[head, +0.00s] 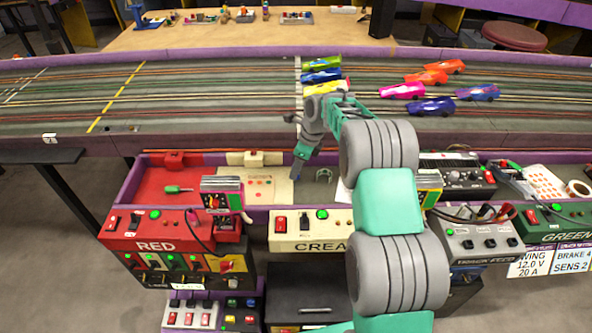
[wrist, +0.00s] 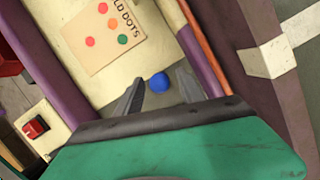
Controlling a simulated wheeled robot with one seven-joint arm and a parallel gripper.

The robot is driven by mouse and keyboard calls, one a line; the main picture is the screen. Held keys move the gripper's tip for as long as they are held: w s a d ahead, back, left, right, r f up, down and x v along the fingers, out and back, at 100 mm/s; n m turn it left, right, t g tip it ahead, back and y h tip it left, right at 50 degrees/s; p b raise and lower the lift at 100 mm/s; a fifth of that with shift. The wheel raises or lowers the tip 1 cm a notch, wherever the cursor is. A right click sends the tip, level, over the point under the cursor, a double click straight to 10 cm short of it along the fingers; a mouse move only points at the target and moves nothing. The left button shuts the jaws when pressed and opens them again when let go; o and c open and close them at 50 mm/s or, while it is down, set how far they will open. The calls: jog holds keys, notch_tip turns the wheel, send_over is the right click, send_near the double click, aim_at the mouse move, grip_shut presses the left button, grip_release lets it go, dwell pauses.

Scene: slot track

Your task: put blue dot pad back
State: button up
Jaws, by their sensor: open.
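A tan card (wrist: 103,38) with the printed word DOTS and red, orange and green dots lies in the tray, up and left of the pad. In the head view the card (head: 260,184) lies left of my gripper, and the blue pad cannot be made out.
The purple rail (wrist: 200,45) of the tray runs close to my right finger. The red tray section (head: 165,180) holds a green-handled tool. The slot track (head: 200,95) with several toy cars lies behind. Control boxes with switches, such as the cream one (head: 312,222), stand in front.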

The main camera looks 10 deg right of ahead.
jog(key=p+v, duration=0.2)
jog(key=v, duration=0.9)
jog(key=s+a+r+n, duration=0.3)
jog(key=s+r+n, duration=0.1)
jog(key=s+n, duration=0.25)
jog(key=s+f+n+h, duration=0.2)
jog(key=s+n, duration=1.5)
jog(key=s, duration=0.9)
jog(key=shift+f+n+h, duration=0.3)
jog(key=shift+n, duration=0.05)
jog(key=shift+s+a, duration=0.1)
jog(key=shift+a, duration=0.05)
